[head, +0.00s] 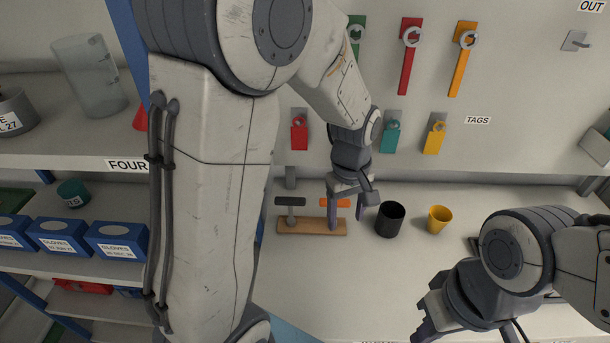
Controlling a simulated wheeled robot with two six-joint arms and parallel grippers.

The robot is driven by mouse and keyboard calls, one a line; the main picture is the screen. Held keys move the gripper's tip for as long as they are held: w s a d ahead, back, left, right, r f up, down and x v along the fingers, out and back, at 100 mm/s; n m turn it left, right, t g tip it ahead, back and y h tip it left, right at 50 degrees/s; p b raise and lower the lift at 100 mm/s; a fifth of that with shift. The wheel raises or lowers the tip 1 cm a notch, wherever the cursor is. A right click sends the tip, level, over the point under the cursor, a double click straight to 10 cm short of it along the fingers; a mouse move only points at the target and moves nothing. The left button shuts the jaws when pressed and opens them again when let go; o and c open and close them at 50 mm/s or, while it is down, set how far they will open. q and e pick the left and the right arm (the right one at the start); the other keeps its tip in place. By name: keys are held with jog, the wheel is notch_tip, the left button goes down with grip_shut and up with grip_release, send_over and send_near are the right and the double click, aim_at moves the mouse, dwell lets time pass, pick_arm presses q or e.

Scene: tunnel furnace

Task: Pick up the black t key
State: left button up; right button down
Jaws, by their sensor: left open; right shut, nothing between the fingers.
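The black t key (290,201) stands upright at the left of a wooden holder (312,227) on the white worktop. An orange-handled t key (327,202) stands at the right of the same holder, partly hidden by my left gripper. My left gripper (347,222) points down, open and empty, to the right of the black key and apart from it. One of its fingers is in front of the orange key; I cannot tell whether they touch. My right gripper (419,336) is shut and empty at the lower right, far from the holder.
A black cup (390,219) and a yellow cup (438,219) stand right of the holder. Coloured tags and wrenches, including a red wrench (408,57), hang on the wall behind. Shelves with blue glove boxes (117,240) are at left. The worktop in front of the cups is clear.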

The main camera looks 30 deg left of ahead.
pick_arm(q)
jog(key=w+a+n+p, duration=0.3)
jog(key=w+a+n, duration=0.2)
jog(key=a+n, duration=0.45)
jog(key=n+p, duration=0.2)
jog(key=n, duration=0.1)
send_over(290, 199)
jog(key=d, duration=0.1)
jog(key=shift+w+f, duration=0.1)
jog(key=shift+f, duration=0.65)
jog(key=shift+n, duration=0.45)
jog(key=f, duration=0.2)
jog(key=a+f+p, duration=0.1)
jog(key=f, duration=0.2)
jog(key=shift+a+f, duration=0.15)
jog(key=shift+f, duration=0.1)
jog(key=f+p, duration=0.1)
jog(key=f, duration=0.1)
jog(key=f+p, duration=0.2)
jog(key=f, duration=0.1)
jog(key=shift+s+d, duration=0.2)
jog(key=shift+f, duration=0.3)
pick_arm(e)
notch_tip(290, 199, up, 12)
jog(key=shift+f, duration=0.25)
jog(key=shift+s, duration=0.1)
pick_arm(q)
grip_shut()
